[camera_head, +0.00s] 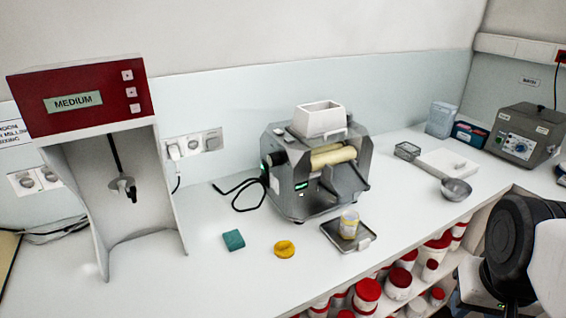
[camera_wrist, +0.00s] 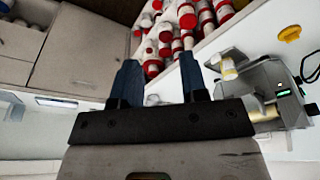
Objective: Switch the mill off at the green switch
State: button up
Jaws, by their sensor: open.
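The mill (camera_head: 345,190) is a grey machine with cream rollers (camera_head: 333,157) and a white hopper (camera_head: 320,118) on top, standing mid-counter. A small lit green panel (camera_head: 301,185), which looks like the green switch, is on its front left face. A second greenish glow (camera_head: 265,165) shows at its left side. In the wrist view the mill (camera_wrist: 265,78) is at the right edge, with the lit green panel (camera_wrist: 283,93) on it. My gripper (camera_wrist: 158,75) is open, its two blue fingers apart and empty, away from the mill. It does not show in the head view.
A tray (camera_head: 350,238) with a cream-filled jar (camera_head: 349,224) sits before the mill. A yellow piece (camera_head: 285,249) and teal block (camera_head: 234,240) lie front left. A red-topped dispenser (camera_head: 85,95) stands left. Red-lidded jars (camera_head: 367,290) fill the shelf below. A black cable (camera_head: 248,190) loops beside the mill.

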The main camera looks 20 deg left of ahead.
jog(key=shift+r, duration=0.35)
jog(key=c, duration=0.5)
jog(key=shift+n+t, duration=0.4)
jog(key=shift+t, duration=0.4)
jog(key=w+r, duration=0.1)
jog(key=r, duration=0.1)
jog(key=w+a+r, duration=0.1)
jog(key=r, duration=0.3)
jog(key=shift+w+a+r, duration=0.3)
jog(key=shift+w+r, duration=0.05)
jog(key=shift+w, duration=0.05)
grip_shut()
jog(key=w+a+r+n, duration=0.2)
jog(key=w+a+r, duration=0.1)
jog(key=w+a, duration=0.6)
jog(key=w+a+r+n, duration=0.2)
jog(key=w+a+r, duration=0.2)
jog(key=w+a, duration=0.5)
jog(key=w+a+f+n+g+h, duration=0.15)
jog(key=w+a+f, duration=0.25)
jog(key=w+a, duration=0.9)
jog(key=a+f+n+h, duration=0.1)
jog(key=a+f, duration=0.3)
jog(key=a, duration=0.8)
jog(key=w+a+f+n+h, duration=0.1)
jog(key=a+f, duration=0.4)
jog(key=a, duration=0.7)
jog(key=shift+w+a+f+n+t, duration=0.15)
jog(key=shift+w+f+n+t, duration=0.15)
jog(key=shift+n+t, duration=0.15)
